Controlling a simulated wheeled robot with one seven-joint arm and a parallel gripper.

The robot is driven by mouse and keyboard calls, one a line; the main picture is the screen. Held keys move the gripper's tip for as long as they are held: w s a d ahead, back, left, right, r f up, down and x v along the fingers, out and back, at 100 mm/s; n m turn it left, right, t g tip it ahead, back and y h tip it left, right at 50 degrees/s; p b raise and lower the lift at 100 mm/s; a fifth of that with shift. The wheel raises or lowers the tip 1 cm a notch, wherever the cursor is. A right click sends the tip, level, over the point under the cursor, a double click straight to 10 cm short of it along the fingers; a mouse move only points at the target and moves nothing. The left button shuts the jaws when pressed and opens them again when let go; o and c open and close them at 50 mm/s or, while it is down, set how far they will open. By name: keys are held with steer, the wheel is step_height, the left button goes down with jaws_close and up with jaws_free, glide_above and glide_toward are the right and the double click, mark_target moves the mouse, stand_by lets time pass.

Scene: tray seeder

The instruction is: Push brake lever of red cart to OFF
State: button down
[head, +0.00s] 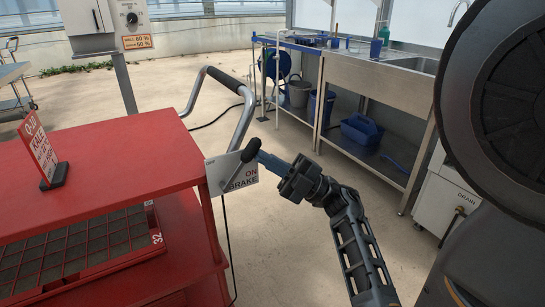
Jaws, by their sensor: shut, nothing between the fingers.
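The red cart (110,165) fills the left of the head view. A white brake plate (215,172) is at its right corner, with "ON" and "BRAKE" readable; no "OFF" marking is readable. The brake lever (250,150) has a dark knob, and its thin rod slants up and right across the plate, with the knob near "ON". My gripper (263,158) is shut and empty, with its blue-grey fingertips at the knob's right side. They look close to or touching the knob; I cannot tell which. The fingers cover part of the plate's right side.
The cart's bent handle (240,105) rises behind the plate. A red sign (39,146) stands on the cart top, and a seed tray (150,240) lies on the shelf below. A steel sink bench (380,75) with blue caddy (368,132) is at right. Floor between is mostly clear.

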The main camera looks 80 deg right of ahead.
mark_target(255, 147)
steer(key=r+n+g+p, duration=0.1)
steer(key=p, duration=0.1)
steer(key=w+a+r+n+g+p, duration=0.1)
steer(key=p, duration=0.2)
steer(key=w+a+r+n+g+y+p, duration=0.1)
steer(key=r+g+p, duration=0.1)
steer(key=shift+w+r+n, duration=0.1)
steer(key=shift+n, duration=0.2)
steer(key=shift+w+a+r+n+g+p, duration=0.2)
steer(key=shift+w+a+n+g+p, duration=0.55)
steer(key=shift+p, duration=1)
steer(key=shift+w+a+r+n+g+p, duration=0.2)
steer(key=shift+w+g+p, duration=0.2)
steer(key=shift+g+p, duration=1)
steer(key=shift+f+t+p, duration=0.1)
steer(key=shift+t+p, duration=0.2)
steer(key=shift+t, duration=0.05)
